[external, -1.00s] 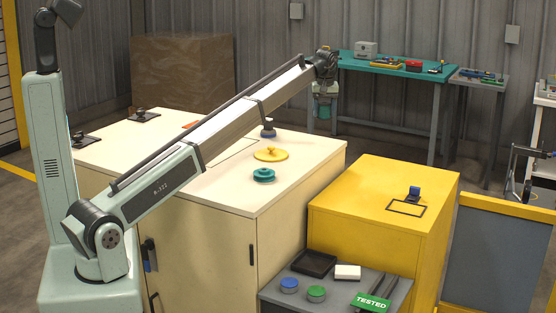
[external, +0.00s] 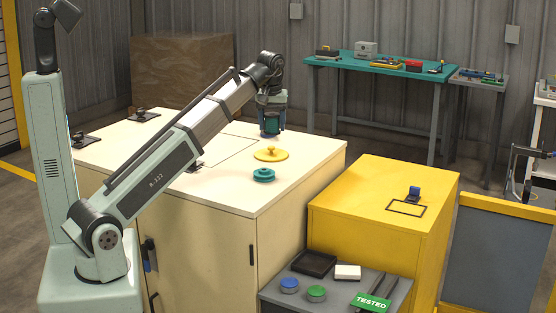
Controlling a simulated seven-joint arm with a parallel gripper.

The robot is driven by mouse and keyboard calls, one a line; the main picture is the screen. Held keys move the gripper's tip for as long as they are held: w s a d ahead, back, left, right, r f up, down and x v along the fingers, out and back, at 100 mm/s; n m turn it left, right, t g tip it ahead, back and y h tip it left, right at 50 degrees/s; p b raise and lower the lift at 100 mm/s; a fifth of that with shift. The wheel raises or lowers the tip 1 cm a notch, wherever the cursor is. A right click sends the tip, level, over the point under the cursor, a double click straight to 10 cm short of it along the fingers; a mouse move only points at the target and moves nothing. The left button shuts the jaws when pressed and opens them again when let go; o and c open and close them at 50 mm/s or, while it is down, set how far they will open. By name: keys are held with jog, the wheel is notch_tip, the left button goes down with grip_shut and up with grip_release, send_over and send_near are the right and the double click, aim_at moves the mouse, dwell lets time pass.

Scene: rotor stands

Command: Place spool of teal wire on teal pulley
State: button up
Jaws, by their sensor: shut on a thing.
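The teal pulley (external: 263,175) sits on the cream cabinet top near its front right edge, with nothing on it. My gripper (external: 271,125) is shut on the spool of teal wire (external: 271,126), which shows as a small teal patch between the fingers. My gripper is low over the back right part of the cabinet top, behind the yellow pulley and the teal pulley. The fingers hide much of the spool. I cannot tell whether the spool touches anything below it.
A yellow pulley (external: 270,154) stands between my gripper and the teal pulley. Dark stands (external: 144,115) sit at the cabinet's left. A yellow cabinet (external: 365,225) stands to the right, and a grey side table (external: 335,290) with buttons stands in front.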

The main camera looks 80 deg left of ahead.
aim_at(264, 169)
jog(key=shift+s+d+f, duration=0.3)
jog(key=shift+s+f, duration=0.2)
jog(key=shift+f, duration=1.4)
jog(key=shift+s+d+f, duration=0.25)
jog(key=shift+s+f, duration=0.3)
jog(key=shift+f, duration=1.35)
jog(key=shift+s+d+f, duration=0.3)
jog(key=shift+s+f, duration=0.2)
jog(key=shift+f, duration=1.4)
jog(key=shift+f+m, duration=0.1)
jog(key=shift+m, duration=0.2)
jog(key=o, duration=1.2)
jog(key=r, duration=0.4)
jog(key=d+r, duration=0.1)
jog(key=r, duration=0.7)
jog(key=shift+s+d+r, duration=0.1)
jog(key=shift+s+d, duration=0.25)
jog(key=shift+s, duration=0.05)
